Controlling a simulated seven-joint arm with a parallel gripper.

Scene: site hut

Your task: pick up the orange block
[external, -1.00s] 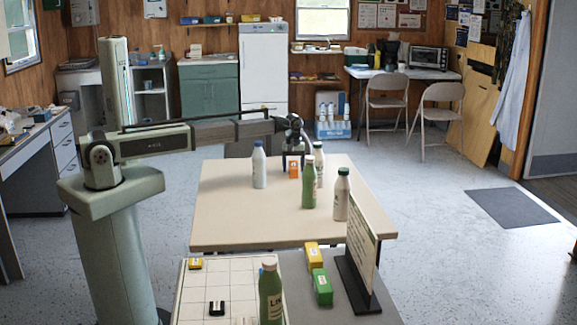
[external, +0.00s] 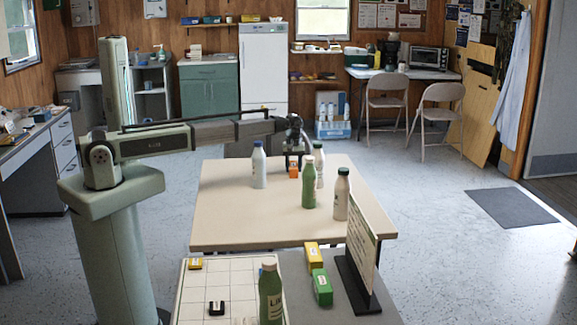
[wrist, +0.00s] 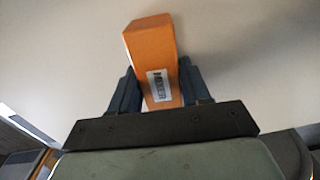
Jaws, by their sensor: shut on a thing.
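The orange block (external: 294,171) is at the far part of the beige table (external: 240,225). In the wrist view the orange block (wrist: 152,62), with a white label, sits between the two dark fingers of my gripper (wrist: 153,92). My gripper (external: 293,163) is shut on the block, one finger on each side. The block's lower end in the wrist view is hidden by the gripper body. I cannot tell for sure whether the block touches the table.
A white bottle with a blue cap (external: 259,166) stands left of the gripper. A green bottle (external: 308,182) and white bottles (external: 341,194) (external: 319,165) stand to the right. Nearer are a grid board (external: 232,285), yellow (external: 313,255) and green (external: 322,287) blocks, and an upright sign (external: 362,250).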

